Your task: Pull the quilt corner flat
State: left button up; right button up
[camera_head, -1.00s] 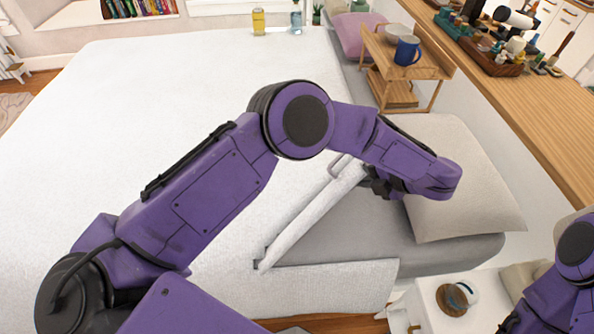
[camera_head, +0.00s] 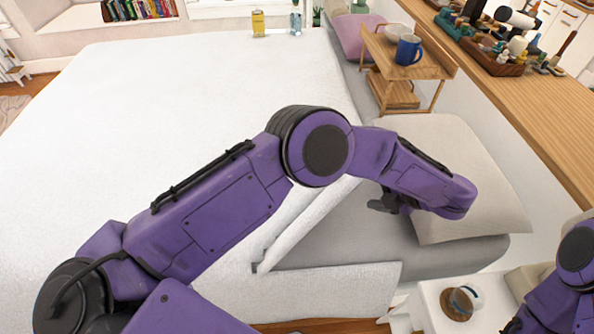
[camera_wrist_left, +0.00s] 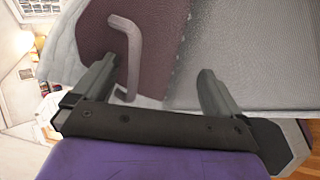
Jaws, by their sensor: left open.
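The white quilt (camera_head: 190,120) covers most of the bed. Its near right part is folded back in a slanting pale strip (camera_head: 300,225) beside the bare grey sheet (camera_head: 350,230). In the left wrist view a grey handle (camera_wrist_left: 133,45) sits against a dark maroon patch (camera_wrist_left: 165,40). My left gripper (camera_head: 388,203) is over the grey sheet, right of the fold and by the pillow. In the left wrist view its fingers (camera_wrist_left: 158,85) are apart, and the handle is near the left finger; contact cannot be told. My arm hides part of the fold and the handle in the head view.
A beige pillow (camera_head: 460,170) lies right of my left gripper. A wooden tray table (camera_head: 430,66) with a blue mug (camera_head: 408,50) stands behind it. A white nightstand (camera_head: 440,305) holds a glass cup (camera_head: 465,298). A wooden counter (camera_head: 530,110) runs along the right.

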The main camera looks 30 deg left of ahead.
pick_arm(q)
jog(key=b+v, duration=0.4)
jog(key=v, duration=0.4)
jog(key=shift+s+r, duration=0.2)
jog(key=shift+s, duration=0.05)
jog(key=shift+a, duration=0.15)
dwell(0.6)
